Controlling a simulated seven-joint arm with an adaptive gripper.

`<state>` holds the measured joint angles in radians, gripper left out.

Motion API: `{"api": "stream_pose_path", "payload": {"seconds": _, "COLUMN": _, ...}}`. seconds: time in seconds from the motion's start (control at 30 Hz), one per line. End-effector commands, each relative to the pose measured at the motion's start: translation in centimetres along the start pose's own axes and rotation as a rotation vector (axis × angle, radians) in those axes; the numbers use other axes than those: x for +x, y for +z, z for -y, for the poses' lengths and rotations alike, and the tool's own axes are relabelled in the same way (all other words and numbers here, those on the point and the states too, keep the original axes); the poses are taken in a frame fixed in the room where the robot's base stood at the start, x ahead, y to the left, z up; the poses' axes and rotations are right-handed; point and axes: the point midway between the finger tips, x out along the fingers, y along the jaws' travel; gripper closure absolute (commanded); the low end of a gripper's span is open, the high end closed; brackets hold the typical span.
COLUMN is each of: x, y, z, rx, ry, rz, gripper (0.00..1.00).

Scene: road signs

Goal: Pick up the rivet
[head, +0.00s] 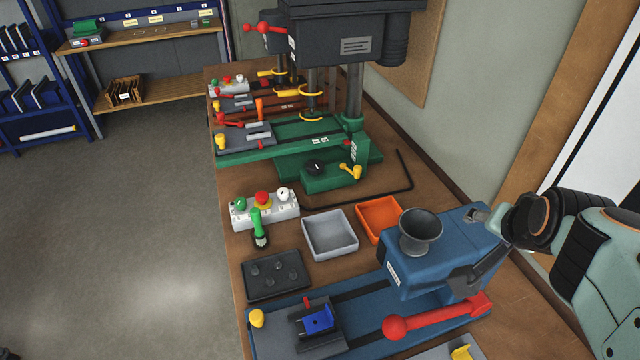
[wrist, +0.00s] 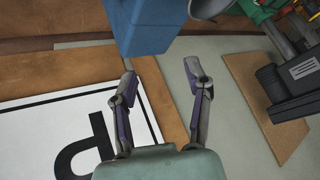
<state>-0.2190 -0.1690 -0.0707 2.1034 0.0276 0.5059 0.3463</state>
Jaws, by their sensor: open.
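I cannot single out one sure rivet. Several small dark round pieces (head: 278,266) sit on a black tray (head: 262,291) at the left front of the bench in the head view, and they may be rivets. They do not show in the wrist view. My gripper (wrist: 160,75) is open in the wrist view, with nothing between its two fingers. The blue machine (wrist: 147,24) shows just beyond the fingertips. In the head view my arm comes in from the right, behind that machine (head: 430,277), well away from the black tray.
A grey bin (head: 330,252) and an orange bin (head: 360,231) stand mid-bench. A green-handled brush (head: 257,225) stands by the button box (head: 280,214). A red-knobbed lever (head: 440,318) sticks out of the blue machine. A green drill press (head: 300,150) stands behind.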

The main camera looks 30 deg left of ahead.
Motion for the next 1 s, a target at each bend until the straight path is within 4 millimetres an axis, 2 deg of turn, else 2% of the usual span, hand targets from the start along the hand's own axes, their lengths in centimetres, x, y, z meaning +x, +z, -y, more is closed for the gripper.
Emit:
{"api": "stream_pose_path", "payload": {"seconds": 0.1, "x": 5.2, "y": -1.9, "z": 6.9, "rx": -0.054, "ry": -0.069, "rz": -0.043, "gripper": 0.50}}
{"api": "stream_pose_path", "payload": {"seconds": 0.17, "x": 8.2, "y": -1.4, "z": 11.3, "rx": -0.099, "ry": -0.107, "rz": -0.055, "gripper": 0.50}}
{"api": "stream_pose_path", "payload": {"seconds": 0.2, "x": 10.3, "y": -0.3, "z": 14.4, "rx": -0.138, "ry": -0.133, "rz": -0.057, "gripper": 0.50}}
{"api": "stream_pose_path", "payload": {"seconds": 0.27, "x": 13.2, "y": 2.5, "z": 19.1, "rx": -0.210, "ry": -0.169, "rz": -0.048, "gripper": 0.50}}
{"api": "stream_pose_path", "payload": {"seconds": 0.3, "x": 14.9, "y": 5.2, "z": 22.0, "rx": -0.268, "ry": -0.190, "rz": -0.034, "gripper": 0.50}}
{"api": "stream_pose_path", "payload": {"seconds": 0.37, "x": 17.0, "y": 10.1, "z": 25.7, "rx": -0.364, "ry": -0.214, "rz": -0.002, "gripper": 0.50}}
{"api": "stream_pose_path", "payload": {"seconds": 0.4, "x": 18.2, "y": 13.8, "z": 27.4, "rx": -0.430, "ry": -0.222, "rz": 0.029, "gripper": 0.50}}
{"api": "stream_pose_path", "payload": {"seconds": 0.5, "x": 19.9, "y": 22.2, "z": 29.8, "rx": -0.572, "ry": -0.232, "rz": 0.104, "gripper": 0.50}}
{"api": "stream_pose_path", "payload": {"seconds": 0.6, "x": 20.3, "y": 27.8, "z": 30.1, "rx": -0.668, "ry": -0.233, "rz": 0.157, "gripper": 0.50}}
{"api": "stream_pose_path", "payload": {"seconds": 0.63, "x": 20.3, "y": 28.9, "z": 30.2, "rx": -0.687, "ry": -0.235, "rz": 0.166, "gripper": 0.50}}
{"api": "stream_pose_path", "payload": {"seconds": 0.7, "x": 20.0, "y": 30.4, "z": 30.6, "rx": -0.714, "ry": -0.246, "rz": 0.175, "gripper": 0.50}}
{"api": "stream_pose_path", "payload": {"seconds": 0.77, "x": 20.1, "y": 30.9, "z": 31.0, "rx": -0.722, "ry": -0.252, "rz": 0.175, "gripper": 0.50}}
{"api": "stream_pose_path", "payload": {"seconds": 1.0, "x": 23.6, "y": 31.8, "z": 31.6, "rx": -0.721, "ry": -0.252, "rz": 0.176, "gripper": 0.50}}
